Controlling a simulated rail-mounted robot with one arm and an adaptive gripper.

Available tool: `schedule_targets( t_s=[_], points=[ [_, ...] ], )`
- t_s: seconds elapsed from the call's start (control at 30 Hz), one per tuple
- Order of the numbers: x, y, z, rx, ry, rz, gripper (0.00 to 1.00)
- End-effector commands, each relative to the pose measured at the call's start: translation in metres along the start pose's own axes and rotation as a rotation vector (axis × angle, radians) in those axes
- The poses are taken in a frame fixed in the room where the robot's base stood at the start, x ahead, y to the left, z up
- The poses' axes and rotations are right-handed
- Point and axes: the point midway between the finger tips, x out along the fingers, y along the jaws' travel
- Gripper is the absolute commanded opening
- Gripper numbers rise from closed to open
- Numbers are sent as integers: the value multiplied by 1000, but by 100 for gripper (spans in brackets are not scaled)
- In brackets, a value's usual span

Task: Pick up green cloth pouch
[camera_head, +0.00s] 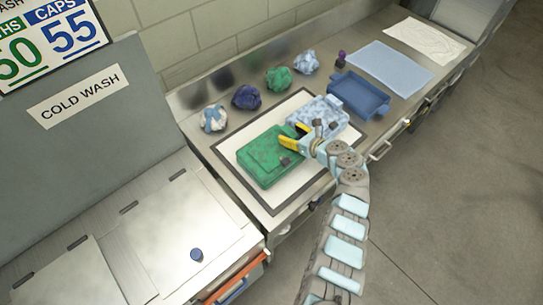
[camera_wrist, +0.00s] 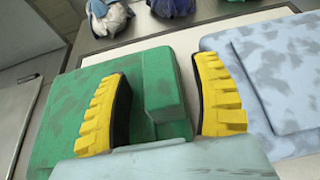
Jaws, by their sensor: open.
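The green cloth pouch (camera_head: 268,160) lies flat on a white, dark-edged mat (camera_head: 238,182) on the metal counter. It also shows in the wrist view (camera_wrist: 72,105), with a raised green block-like part (camera_wrist: 163,88) between my fingers. My gripper (camera_head: 296,137) is at the pouch's right side. In the wrist view my gripper's yellow fingers (camera_wrist: 163,105) are spread apart, one over the pouch and the other at its right edge near the light blue pouch (camera_wrist: 275,65). I cannot tell whether the fingers touch the green pouch.
The light blue mottled pouch (camera_head: 322,110) lies close on the right. A blue tray (camera_head: 358,97) and a blue mat (camera_head: 392,68) are farther right. Crumpled cloths, white (camera_head: 213,118), navy (camera_head: 246,97), green (camera_head: 279,78) and pale blue (camera_head: 306,62), line the back.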

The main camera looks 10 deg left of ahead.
Motion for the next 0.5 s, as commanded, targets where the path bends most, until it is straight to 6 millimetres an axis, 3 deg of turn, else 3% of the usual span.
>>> schedule_targets(
  t_s=[0.47, 0.5],
  points=[
    [11, 0, 0, -1, 1, 0, 64],
    [11, 0, 0, -1, 1, 0, 58]
  ],
)
